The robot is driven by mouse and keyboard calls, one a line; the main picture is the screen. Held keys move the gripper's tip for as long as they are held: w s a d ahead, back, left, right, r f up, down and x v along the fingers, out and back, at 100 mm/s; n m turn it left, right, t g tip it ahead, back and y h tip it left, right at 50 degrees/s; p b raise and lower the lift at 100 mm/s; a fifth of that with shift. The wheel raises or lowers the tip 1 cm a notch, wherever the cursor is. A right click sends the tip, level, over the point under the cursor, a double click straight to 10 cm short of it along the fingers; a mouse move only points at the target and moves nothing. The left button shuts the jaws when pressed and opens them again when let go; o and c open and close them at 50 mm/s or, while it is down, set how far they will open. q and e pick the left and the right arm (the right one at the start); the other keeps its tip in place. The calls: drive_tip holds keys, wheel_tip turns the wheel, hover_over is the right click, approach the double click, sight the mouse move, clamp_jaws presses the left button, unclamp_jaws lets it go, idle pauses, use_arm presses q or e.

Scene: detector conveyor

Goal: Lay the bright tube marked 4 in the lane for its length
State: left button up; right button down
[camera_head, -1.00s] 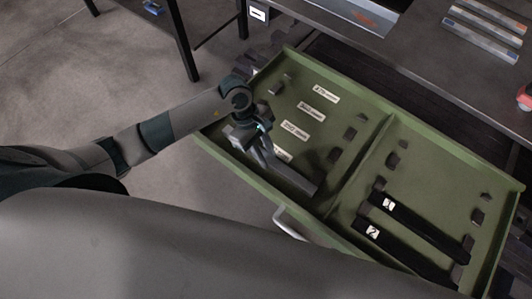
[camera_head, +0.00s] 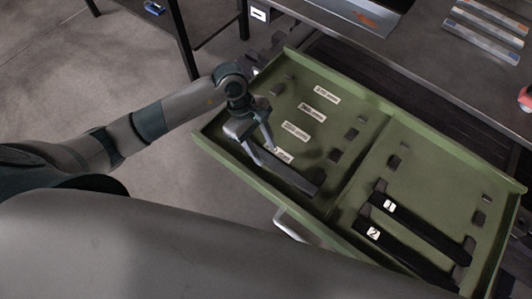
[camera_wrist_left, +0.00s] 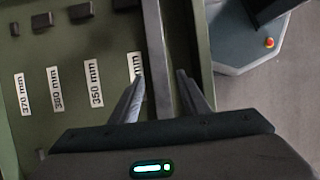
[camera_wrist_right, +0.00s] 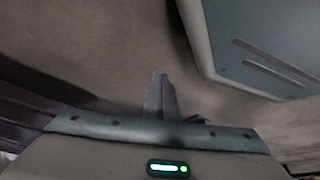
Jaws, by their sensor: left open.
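A plain grey tube (camera_head: 292,178) lies in the nearest lane of the green drawer's left compartment. It also shows in the left wrist view (camera_wrist_left: 161,60). I see no number on it; part of it is hidden by my gripper. My left gripper (camera_head: 258,150) is open over the tube's left end, with a finger on each side of the tube in the left wrist view (camera_wrist_left: 161,75); I cannot tell whether they touch it. Lane labels read 370, 360 and 350 mm; the nearest label (camera_head: 279,152) is partly covered. My right gripper (camera_wrist_right: 160,95) looks shut and empty.
Black tubes marked 1 (camera_head: 430,228) and 2 (camera_head: 410,253) lie in the drawer's right compartment. A divider (camera_head: 357,172) splits the drawer (camera_head: 440,147). Several light bars (camera_head: 485,38) lie on the bench behind. The other left lanes are clear.

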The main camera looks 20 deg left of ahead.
use_arm(q)
drive_tip(key=v, duration=0.8)
drive_tip(key=shift+r+b, duration=0.25)
drive_tip(key=shift+b, duration=0.15)
use_arm(e)
drive_tip(key=shift+s+d+g, duration=0.3)
drive_tip(key=shift+d, duration=0.3)
use_arm(q)
drive_tip(key=shift+a, duration=0.1)
use_arm(e)
drive_tip(key=shift+w, duration=0.3)
drive_tip(key=shift+a, duration=0.3)
